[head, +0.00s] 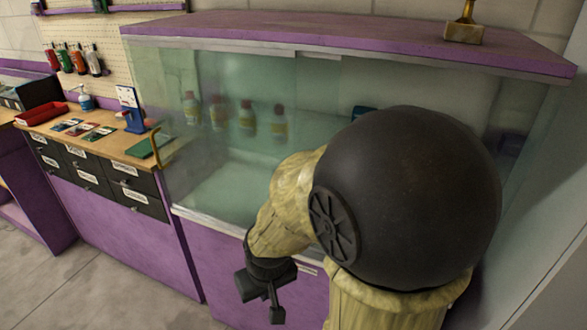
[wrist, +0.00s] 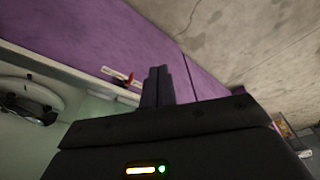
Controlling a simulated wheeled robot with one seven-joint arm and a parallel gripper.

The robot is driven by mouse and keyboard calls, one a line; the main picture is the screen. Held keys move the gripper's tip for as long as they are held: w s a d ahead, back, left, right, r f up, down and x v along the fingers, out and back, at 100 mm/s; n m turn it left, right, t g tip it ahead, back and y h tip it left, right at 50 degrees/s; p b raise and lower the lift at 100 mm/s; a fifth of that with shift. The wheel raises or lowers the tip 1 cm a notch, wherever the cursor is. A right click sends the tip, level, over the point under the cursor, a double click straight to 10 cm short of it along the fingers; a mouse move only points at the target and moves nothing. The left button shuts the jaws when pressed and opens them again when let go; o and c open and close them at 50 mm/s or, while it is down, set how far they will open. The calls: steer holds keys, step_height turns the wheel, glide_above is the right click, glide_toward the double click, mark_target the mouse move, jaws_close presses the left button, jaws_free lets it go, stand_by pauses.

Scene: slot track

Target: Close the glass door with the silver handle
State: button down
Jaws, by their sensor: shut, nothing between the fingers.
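The glass case (head: 225,125) has clear sliding-type panels between a purple top and a purple base. A brass-coloured handle (head: 155,148) stands upright at its left glass edge. I see no handle that is clearly silver; the right part of the front is hidden behind my arm. My gripper (head: 277,314) hangs low in front of the purple base, below the bottom rail, touching no handle. In the wrist view my gripper (wrist: 157,76) has its fingers together and empty, with the purple base panel (wrist: 120,35) behind them. How far the glass door is open I cannot tell.
Several bottles (head: 248,118) stand inside the case. A brass object (head: 464,25) stands on the purple top (head: 330,30). A wooden counter with dark drawers (head: 95,175) adjoins on the left. A white wall panel (head: 545,230) is close on the right. The floor at lower left (head: 110,285) is clear.

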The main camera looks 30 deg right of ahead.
steer(key=w+d+r+m+g+h+p, duration=0.2)
steer(key=w+d+r+g+h+p, duration=0.2)
steer(key=w+d+g+h+p, duration=0.55)
steer(key=w+a+r+t+h+p, duration=0.2)
steer(key=w+a+r+h+p, duration=0.1)
steer(key=r, duration=0.5)
steer(key=w+a+r+t+h+p, duration=0.3)
steer(key=w+a+r+h+p, duration=0.1)
steer(key=r, duration=0.4)
steer(key=shift+w+a+r+m, duration=0.4)
steer(key=shift+a, duration=0.45)
